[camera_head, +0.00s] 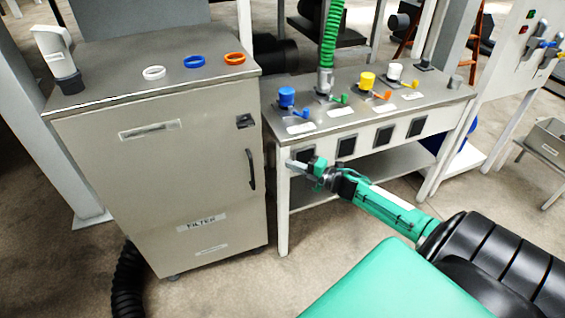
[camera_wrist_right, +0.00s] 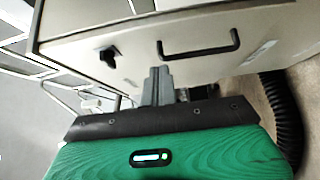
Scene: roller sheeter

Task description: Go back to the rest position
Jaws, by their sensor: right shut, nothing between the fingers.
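My right gripper (camera_head: 298,165) reaches in from the lower right in the head view. It is shut and empty, held in front of the left end of the workbench, to the right of the filter cabinet's black handle. In the right wrist view its fingers (camera_wrist_right: 157,86) are together and point toward the cabinet front, below the handle (camera_wrist_right: 200,47). I cannot tell from these views how far the fingertips are from the cabinet or the bench. My left gripper is out of view.
The filter cabinet (camera_head: 165,190) stands at left, with white, blue and orange rings (camera_head: 194,61) on top. The workbench (camera_head: 345,115) carries coloured-capped ports and a green hose (camera_head: 331,35). A black corrugated hose (camera_head: 127,280) lies by the cabinet. Floor is free between bench and my base.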

